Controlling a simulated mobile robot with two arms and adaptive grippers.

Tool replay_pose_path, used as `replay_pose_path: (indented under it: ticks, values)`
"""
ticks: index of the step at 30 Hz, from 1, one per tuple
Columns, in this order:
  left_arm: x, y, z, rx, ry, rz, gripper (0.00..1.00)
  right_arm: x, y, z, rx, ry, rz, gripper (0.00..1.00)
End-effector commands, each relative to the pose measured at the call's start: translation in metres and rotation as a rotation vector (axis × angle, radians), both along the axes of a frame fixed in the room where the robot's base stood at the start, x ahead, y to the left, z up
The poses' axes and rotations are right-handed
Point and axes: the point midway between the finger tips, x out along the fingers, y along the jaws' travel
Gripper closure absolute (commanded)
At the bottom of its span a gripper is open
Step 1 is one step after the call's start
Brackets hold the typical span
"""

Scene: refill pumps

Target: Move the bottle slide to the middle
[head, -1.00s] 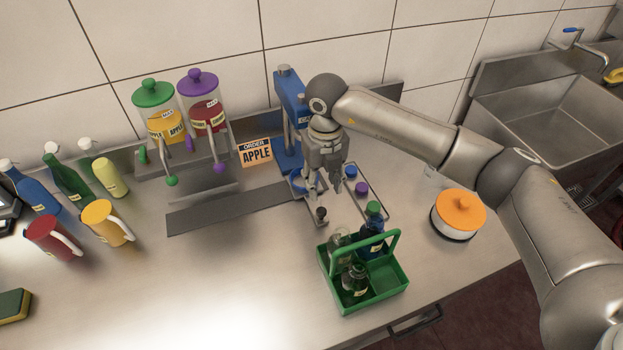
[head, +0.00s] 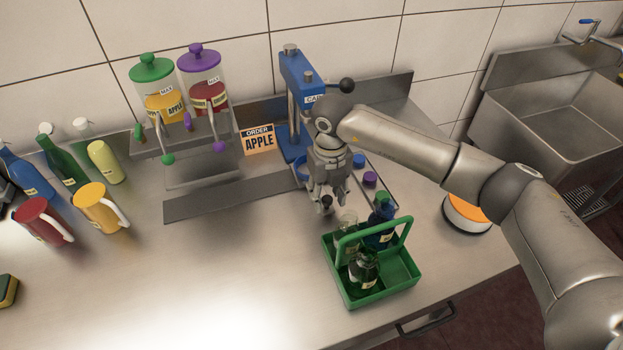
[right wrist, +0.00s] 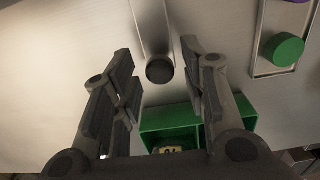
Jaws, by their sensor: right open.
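The bottle slide shows as a metal strip ending in a dark round knob (head: 326,204) in front of the blue capping press (head: 298,95). In the right wrist view the knob (right wrist: 160,71) lies between my fingers, and the pale strip (right wrist: 152,25) runs up from it. My right gripper (head: 331,196) points down over the knob, with its fingers open on either side. I cannot tell whether a finger touches it. The rest of the slide is mostly hidden behind the gripper. My left gripper is not in view.
A green bottle carrier (head: 375,295) with bottles stands close in front of the gripper. A cap tray (head: 388,197) lies to the right, and an orange-lidded container (head: 468,212) beyond it. Two dispensers and an order sign (head: 258,141) stand left. The counter's front left is largely clear.

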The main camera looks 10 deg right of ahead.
Motion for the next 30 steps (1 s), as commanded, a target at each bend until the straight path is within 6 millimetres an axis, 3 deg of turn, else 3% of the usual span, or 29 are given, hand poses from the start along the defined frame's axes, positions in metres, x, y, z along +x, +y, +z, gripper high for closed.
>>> replay_pose_path:
  ticks: [5, 13, 19, 30]
  values:
    - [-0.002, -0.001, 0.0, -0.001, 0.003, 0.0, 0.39, 0.0, 0.0, 0.001, 0.0, 0.0, 0.0, 0.61]
    - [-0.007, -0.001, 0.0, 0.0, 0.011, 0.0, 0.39, 0.0, 0.0, 0.001, 0.0, 0.0, 0.0, 0.94]
    - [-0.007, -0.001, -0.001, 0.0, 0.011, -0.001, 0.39, -0.001, 0.004, 0.001, 0.0, 0.0, 0.002, 0.94]
    - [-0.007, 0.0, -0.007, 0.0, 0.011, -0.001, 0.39, -0.007, 0.033, 0.0, 0.002, 0.001, 0.003, 0.94]
